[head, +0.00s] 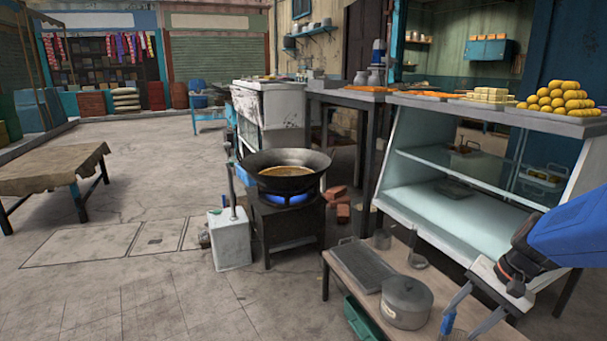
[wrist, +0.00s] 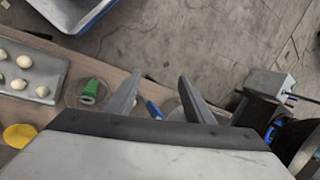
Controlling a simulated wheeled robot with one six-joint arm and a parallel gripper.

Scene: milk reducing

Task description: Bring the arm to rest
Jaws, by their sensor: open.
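A small blue object (wrist: 154,109) shows beyond the gap; I see nothing clamped. A dark wok (head: 287,170) with yellowish liquid sits on a black stove (head: 290,226) with a blue flame lit, well to the left of the gripper.
The low table (head: 345,283) holds a lidded pot (head: 407,302) and a dark flat tray (head: 361,265), close to my gripper. A glass display counter (head: 450,190) stands behind. A white box (head: 230,243) stands left of the stove. Open floor lies to the left.

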